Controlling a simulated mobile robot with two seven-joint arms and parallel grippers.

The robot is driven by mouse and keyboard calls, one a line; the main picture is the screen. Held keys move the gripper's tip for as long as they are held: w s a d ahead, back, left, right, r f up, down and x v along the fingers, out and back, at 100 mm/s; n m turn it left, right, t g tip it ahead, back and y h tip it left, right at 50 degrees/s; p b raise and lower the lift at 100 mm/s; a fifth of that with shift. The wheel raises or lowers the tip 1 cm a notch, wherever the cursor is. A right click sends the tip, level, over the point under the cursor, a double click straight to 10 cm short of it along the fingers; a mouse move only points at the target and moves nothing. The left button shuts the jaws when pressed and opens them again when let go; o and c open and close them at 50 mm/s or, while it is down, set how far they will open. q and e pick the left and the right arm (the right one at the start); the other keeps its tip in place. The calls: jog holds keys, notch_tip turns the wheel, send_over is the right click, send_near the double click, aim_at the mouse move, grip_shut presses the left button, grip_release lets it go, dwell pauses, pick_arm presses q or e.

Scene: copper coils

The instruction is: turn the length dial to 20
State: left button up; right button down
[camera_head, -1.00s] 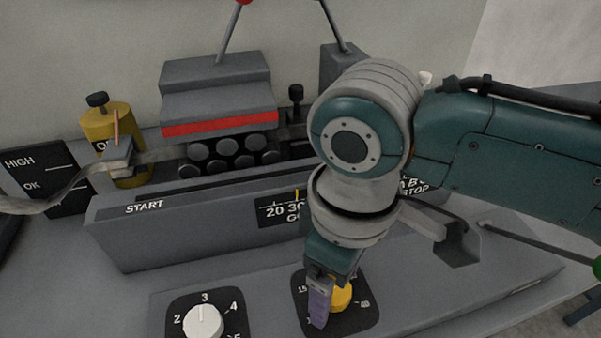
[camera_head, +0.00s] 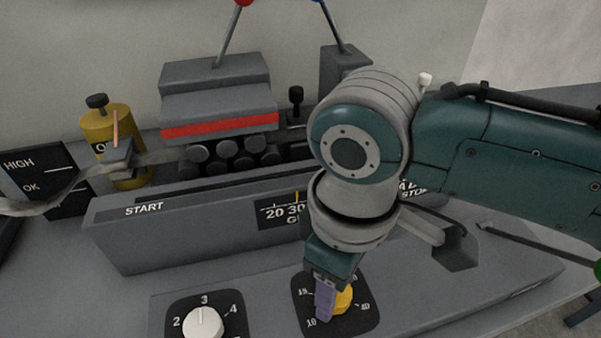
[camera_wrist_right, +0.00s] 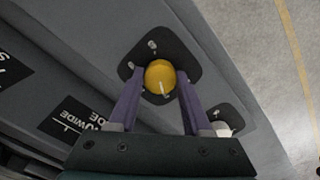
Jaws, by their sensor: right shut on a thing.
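The length dial is a yellow knob (camera_head: 343,300) on a dark plate (camera_head: 366,322) with numbers around it, such as 15, 10 and 40. In the head view my right gripper (camera_head: 325,300) reaches down over it and hides its left side and the numbers behind. In the right wrist view the yellow knob (camera_wrist_right: 159,76) sits between the two purple fingers of my right gripper (camera_wrist_right: 157,84), which is shut on it. A white pointer line on the knob points toward the bottom of that view; the number beside it is too small to read. My left gripper is not in view.
A white dial (camera_head: 203,322) stands left of the yellow one. Behind them is a guide panel (camera_head: 165,240) with a scale and START label. A yellow cylinder (camera_head: 103,125) and a red-edged press block (camera_head: 220,122) stand farther back.

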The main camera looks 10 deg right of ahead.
jog(key=shift+r+m+p, duration=0.25)
jog(key=shift+m+p, duration=0.65)
jog(key=shift+p, duration=0.35)
jog(key=shift+m+p, duration=1.2)
jog(key=m+p, duration=0.2)
jog(key=m, duration=0.1)
jog(key=shift+m, duration=0.3)
jog(key=shift+f+m+p, duration=0.2)
jog(key=shift+m+p, duration=0.7)
jog(key=shift+m, duration=1)
jog(key=shift+c, duration=1.7)
grip_release()
